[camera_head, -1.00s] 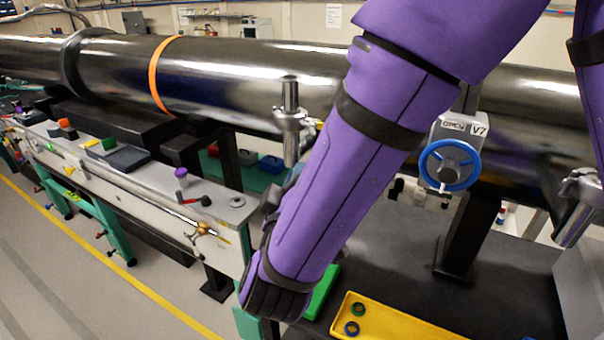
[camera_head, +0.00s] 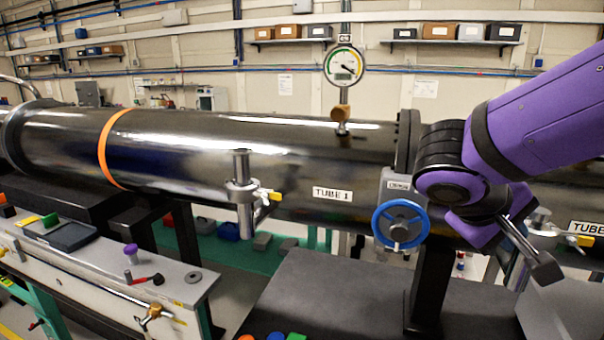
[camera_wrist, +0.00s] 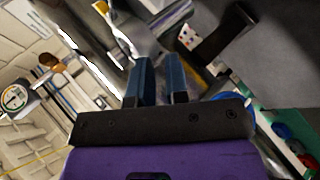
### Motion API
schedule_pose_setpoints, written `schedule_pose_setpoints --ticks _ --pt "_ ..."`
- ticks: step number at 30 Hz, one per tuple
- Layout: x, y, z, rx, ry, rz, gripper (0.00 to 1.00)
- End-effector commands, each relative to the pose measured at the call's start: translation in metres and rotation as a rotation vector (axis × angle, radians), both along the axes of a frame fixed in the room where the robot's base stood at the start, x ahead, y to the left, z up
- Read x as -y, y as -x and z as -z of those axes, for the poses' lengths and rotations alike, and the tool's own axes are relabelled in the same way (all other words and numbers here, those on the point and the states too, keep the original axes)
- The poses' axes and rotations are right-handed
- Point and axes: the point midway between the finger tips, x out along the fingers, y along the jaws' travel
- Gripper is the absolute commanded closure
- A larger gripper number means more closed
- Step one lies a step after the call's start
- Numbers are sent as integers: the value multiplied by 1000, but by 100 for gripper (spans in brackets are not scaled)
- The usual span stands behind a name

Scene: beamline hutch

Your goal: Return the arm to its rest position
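My purple arm reaches in from the right in the head view, and its dark gripper (camera_head: 540,264) points down and to the right, in front of the big dark beam tube (camera_head: 280,145). In the wrist view my gripper (camera_wrist: 160,62) shows two blue fingers with a narrow gap between them. Nothing is visible held in that gap. In the head view the fingers are too small to judge their spacing.
A blue handwheel valve (camera_head: 400,224) stands close left of my gripper. A round gauge (camera_head: 343,66) rises above the tube. A grey-topped bench (camera_head: 170,290) with small parts is at lower left. A dark table (camera_head: 330,285) lies below; a grey block (camera_head: 568,305) stands at lower right.

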Motion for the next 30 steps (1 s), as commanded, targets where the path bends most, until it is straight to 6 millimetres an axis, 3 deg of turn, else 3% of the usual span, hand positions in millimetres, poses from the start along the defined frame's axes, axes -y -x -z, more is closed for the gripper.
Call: schedule_pose_setpoints --ticks 6,15,21,30 --pt "20 43 -2 -20 -348 71 85" --pt "17 73 -21 154 -747 19 85" --pt "15 78 -32 243 -846 -19 85" --pt "14 78 -33 253 -856 -25 85"
